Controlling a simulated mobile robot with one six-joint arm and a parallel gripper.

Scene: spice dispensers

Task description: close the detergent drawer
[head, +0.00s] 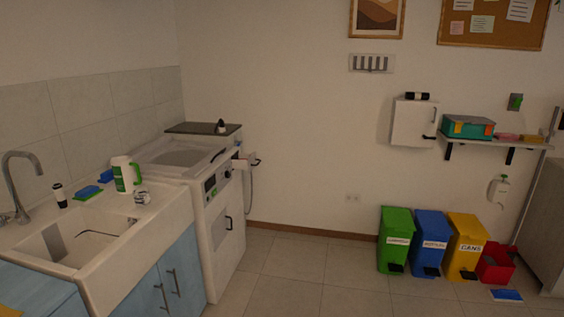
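A white washing machine (208,222) stands at the left, beyond the sink, with its front facing right. Its control panel has a dark display and a knob (210,180). A small white box-like part with a dark handle, which looks like the detergent drawer (243,158), sticks out at the far upper end of the front. It appears pulled out; how far is hard to tell at this size. My gripper is not in view, and nothing is seen touching the drawer.
A thin grey hose or cable (249,190) hangs below the drawer. A sink counter (165,215) with blue cabinet doors (172,285) stands nearer. Green (396,240), blue (430,243) and yellow (465,247) bins line the wall. The tiled floor (310,285) between is clear.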

